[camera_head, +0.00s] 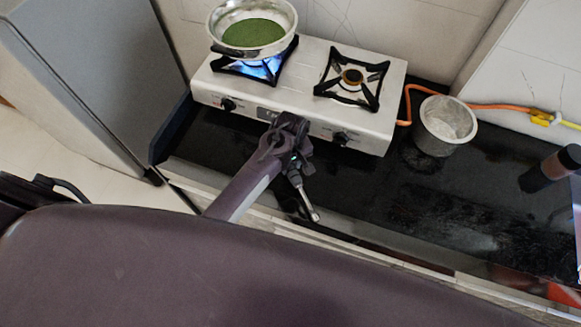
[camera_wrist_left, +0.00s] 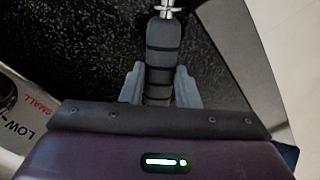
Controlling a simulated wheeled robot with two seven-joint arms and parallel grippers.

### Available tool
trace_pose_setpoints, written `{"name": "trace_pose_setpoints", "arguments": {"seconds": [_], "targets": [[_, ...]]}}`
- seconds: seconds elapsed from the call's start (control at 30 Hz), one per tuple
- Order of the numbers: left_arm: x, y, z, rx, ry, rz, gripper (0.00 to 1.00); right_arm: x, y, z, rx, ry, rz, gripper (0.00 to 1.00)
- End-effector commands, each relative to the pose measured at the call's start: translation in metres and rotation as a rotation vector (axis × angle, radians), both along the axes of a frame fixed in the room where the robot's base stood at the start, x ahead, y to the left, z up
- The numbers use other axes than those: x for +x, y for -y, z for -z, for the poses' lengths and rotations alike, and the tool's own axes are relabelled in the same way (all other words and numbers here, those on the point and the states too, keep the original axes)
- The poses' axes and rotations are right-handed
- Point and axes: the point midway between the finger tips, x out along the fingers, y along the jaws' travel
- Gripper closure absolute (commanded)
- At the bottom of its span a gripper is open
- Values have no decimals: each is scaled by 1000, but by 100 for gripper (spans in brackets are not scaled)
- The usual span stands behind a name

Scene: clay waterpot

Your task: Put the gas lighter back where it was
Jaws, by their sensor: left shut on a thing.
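My left gripper (camera_head: 294,168) is in front of the stove, over the front part of the black counter. It is shut on the gas lighter (camera_head: 311,208), whose thin metal tip points down and toward the counter's front edge in the head view. In the left wrist view, my left gripper (camera_wrist_left: 160,88) has a finger on each side of the lighter's dark grey ribbed handle (camera_wrist_left: 163,50). The metal part begins at the top edge there. Whether the lighter touches the counter cannot be told. My right gripper is not in view.
The white two-burner stove (camera_head: 285,108) has a blue flame under a steel pan (camera_head: 283,18) with green contents. The right burner (camera_head: 352,78) is bare. The black counter (camera_head: 410,210) is clear in front.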

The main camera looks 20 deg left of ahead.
Motion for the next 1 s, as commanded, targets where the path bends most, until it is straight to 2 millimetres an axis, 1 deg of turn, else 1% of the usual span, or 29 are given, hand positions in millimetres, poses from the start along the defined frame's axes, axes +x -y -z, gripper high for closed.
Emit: {"name": "trace_pose_setpoints", "arguments": {"seconds": [0.1, 0.2, 0.33, 0.53, 0.57, 0.7, 0.73, 1.0], "targets": [[0, 0, 18, 0, -4, -1, 96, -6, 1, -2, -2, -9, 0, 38], [0, 0, 27, 0, -1, -1, 96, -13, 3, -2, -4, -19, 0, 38], [0, 0, 29, 0, 0, 0, 96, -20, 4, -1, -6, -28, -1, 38], [0, 0, 30, 0, -1, 0, 96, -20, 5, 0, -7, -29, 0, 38], [0, 0, 31, 0, -1, 0, 70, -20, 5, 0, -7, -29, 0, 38], [0, 0, 30, 0, -1, 0, 52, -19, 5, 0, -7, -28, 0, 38], [0, 0, 30, 0, -1, 0, 50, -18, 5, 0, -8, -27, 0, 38], [0, 0, 29, 0, -1, 0, 50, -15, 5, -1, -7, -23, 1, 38]]}}
